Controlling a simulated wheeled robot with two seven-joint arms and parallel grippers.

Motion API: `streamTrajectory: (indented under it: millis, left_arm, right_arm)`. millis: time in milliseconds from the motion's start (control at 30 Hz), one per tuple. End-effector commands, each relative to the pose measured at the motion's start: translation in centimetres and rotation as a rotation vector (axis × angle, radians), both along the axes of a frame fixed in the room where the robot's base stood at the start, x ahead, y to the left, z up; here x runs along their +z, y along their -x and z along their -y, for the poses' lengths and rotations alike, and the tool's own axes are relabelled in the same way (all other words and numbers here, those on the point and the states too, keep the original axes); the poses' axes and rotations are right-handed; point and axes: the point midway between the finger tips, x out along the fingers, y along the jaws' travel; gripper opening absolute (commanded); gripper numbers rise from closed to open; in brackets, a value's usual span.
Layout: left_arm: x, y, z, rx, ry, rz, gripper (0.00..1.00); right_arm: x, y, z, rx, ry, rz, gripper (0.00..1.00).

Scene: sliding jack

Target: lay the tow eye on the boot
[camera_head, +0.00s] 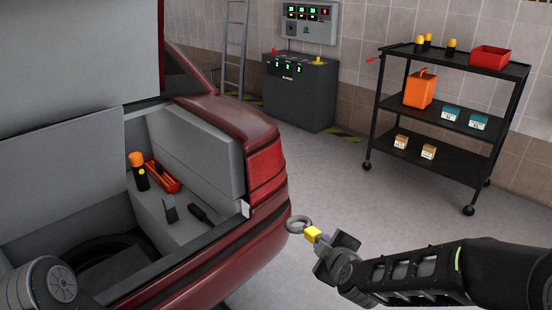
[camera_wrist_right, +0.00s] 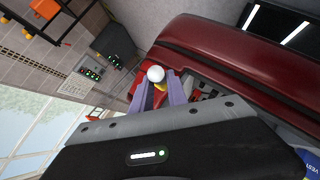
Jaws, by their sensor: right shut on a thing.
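The tow eye (camera_head: 298,224) is a grey ring with a yellow part behind it. My right gripper (camera_head: 318,237) is shut on it and holds it in the air, just right of the car's rear corner. In the right wrist view, the tow eye's pale rounded end (camera_wrist_right: 156,74) shows at the tips of my right gripper (camera_wrist_right: 157,88). The open boot (camera_head: 180,232) of the red car is at the left, with a grey ledge and a dark round well holding a tyre. The tow eye is apart from the boot. My left gripper is out of view.
An orange-topped torch (camera_head: 138,172), a red tool (camera_head: 163,177), a dark flat piece (camera_head: 169,208) and a dark-handled tool (camera_head: 200,212) occupy the boot ledge. The red rear bumper (camera_head: 235,255) edges the boot. A black shelf cart (camera_head: 445,125) stands back right, with clear floor before it.

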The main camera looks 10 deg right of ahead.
Motion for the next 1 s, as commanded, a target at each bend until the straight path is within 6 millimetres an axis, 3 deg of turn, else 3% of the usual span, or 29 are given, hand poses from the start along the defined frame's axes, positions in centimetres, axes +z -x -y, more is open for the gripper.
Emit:
streamTrajectory:
  millis: [167, 333, 800, 1000]
  left_arm:
    - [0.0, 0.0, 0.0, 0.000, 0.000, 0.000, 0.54]
    - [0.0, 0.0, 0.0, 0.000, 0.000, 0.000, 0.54]
    - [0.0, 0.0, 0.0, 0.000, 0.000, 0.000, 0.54]
    - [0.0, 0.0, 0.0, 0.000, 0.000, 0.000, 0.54]
  right_arm:
    - [0.1, 0.0, -0.5, 0.020, 0.000, 0.004, 0.00]
    - [0.2, 0.6, -2.5, 0.101, 0.000, 0.003, 0.00]
    - [0.3, 3.1, -12.1, 0.492, 0.000, 0.003, 0.00]
    - [0.3, 3.9, -15.3, 0.624, -0.001, 0.003, 0.00]
